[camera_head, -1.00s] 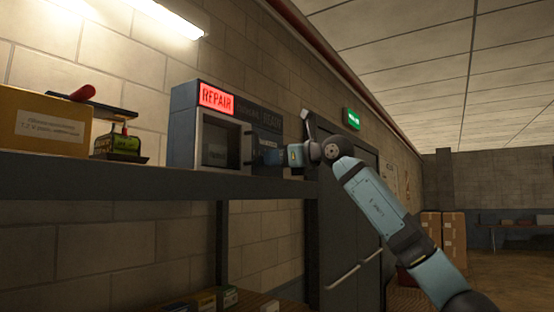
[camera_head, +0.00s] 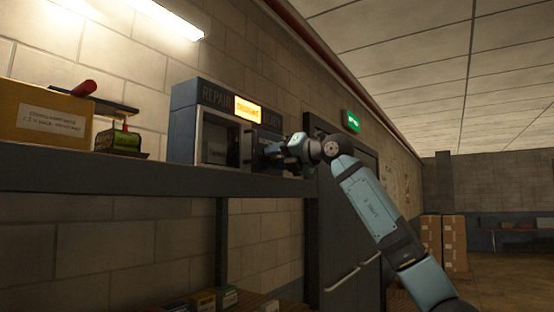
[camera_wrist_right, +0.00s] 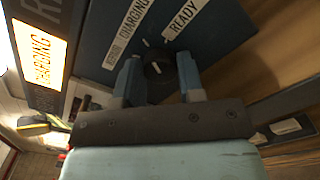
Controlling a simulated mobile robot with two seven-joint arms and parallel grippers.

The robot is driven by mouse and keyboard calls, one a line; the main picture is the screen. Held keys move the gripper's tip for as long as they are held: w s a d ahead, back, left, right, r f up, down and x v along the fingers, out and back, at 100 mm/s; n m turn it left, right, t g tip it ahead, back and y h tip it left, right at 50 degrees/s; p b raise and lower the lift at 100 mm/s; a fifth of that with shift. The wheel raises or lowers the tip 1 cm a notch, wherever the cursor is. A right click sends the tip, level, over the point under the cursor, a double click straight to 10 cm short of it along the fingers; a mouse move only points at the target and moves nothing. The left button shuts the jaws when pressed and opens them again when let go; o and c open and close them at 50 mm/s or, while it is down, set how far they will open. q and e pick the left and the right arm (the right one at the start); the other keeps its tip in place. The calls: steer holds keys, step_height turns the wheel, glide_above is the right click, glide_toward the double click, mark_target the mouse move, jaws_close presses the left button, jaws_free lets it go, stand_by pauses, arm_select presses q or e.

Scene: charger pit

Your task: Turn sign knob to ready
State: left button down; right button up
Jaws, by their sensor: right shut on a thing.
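The sign box (camera_head: 190,135) stands on the dark shelf, with a lit yellow panel (camera_head: 248,109) between the dark REPAIR and READY panels. In the right wrist view the lit panel (camera_wrist_right: 40,58) reads CHARGING. The black round knob (camera_wrist_right: 157,66) is on the blue panel (camera_wrist_right: 95,50), with a small white mark, near white CHARGING (camera_wrist_right: 126,32) and READY (camera_wrist_right: 182,18) labels. My right gripper (camera_wrist_right: 158,72) has a finger on either side of the knob and is shut on it. In the head view my right gripper (camera_head: 272,154) is at the box's right part. My left gripper is not in view.
A yellow-brown box (camera_head: 45,118) and a green item (camera_head: 122,143) stand on the shelf (camera_head: 110,177) left of the sign box. A dark door (camera_head: 345,220) and stacked cartons (camera_head: 443,240) are to the right.

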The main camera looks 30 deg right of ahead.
steer(key=m, duration=0.6)
steer(key=shift+m+b, duration=0.35)
steer(key=shift+m, duration=0.05)
stand_by(0.4)
steer(key=o, duration=0.9)
steer(key=b+v, duration=0.3)
steer(key=v, duration=1.1)
steer(key=shift+w, duration=0.1)
